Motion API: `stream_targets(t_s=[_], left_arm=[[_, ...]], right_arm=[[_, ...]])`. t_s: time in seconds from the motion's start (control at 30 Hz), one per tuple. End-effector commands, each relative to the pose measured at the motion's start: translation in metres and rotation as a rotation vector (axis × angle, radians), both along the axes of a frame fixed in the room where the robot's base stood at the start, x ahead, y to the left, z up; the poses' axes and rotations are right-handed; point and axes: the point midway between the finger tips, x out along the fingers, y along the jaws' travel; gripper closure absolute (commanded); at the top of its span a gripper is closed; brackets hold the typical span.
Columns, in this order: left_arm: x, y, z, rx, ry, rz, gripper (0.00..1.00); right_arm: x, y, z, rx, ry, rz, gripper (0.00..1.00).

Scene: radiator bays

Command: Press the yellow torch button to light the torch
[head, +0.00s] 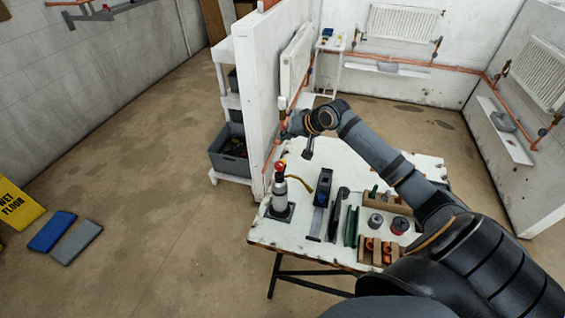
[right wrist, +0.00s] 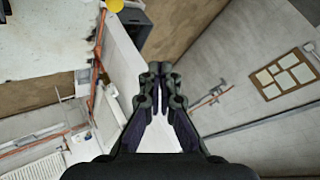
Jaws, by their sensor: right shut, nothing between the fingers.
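A silver torch (head: 279,192) with a red top stands upright on a dark square base at the left end of the white worktable (head: 262,231). A thin brass-coloured tube curves beside it. I cannot make out a yellow button on it at this size. My right gripper (head: 287,133) is above and behind the torch, close to the white partition wall, and apart from the torch. In the right wrist view, my right gripper (right wrist: 160,72) is shut and empty, its fingertips together. My left gripper is not in view.
A white partition wall (head: 250,95) with a radiator (head: 296,62) and copper pipes stands behind the table's left end. Dark tools, a wooden box (head: 378,252) and small cans (head: 400,225) lie right of the torch. A yellow floor sign (head: 15,205) stands far left.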

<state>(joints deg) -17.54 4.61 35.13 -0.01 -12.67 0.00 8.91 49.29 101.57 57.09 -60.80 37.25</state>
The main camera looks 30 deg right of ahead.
Motion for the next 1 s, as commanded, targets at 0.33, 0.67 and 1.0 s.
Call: stream_targets(t_s=[0.33, 0.67, 1.0], left_arm=[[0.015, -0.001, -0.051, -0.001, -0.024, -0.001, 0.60], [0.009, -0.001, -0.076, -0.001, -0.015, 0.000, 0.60], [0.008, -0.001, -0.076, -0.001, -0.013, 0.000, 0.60]], right_arm=[[0.000, 0.000, -0.045, -0.001, 0.000, 0.000, 1.00], [0.000, 0.000, -0.078, 0.001, 0.001, 0.000, 1.00], [0.000, 0.000, -0.083, 0.000, 0.000, 0.000, 1.00]])
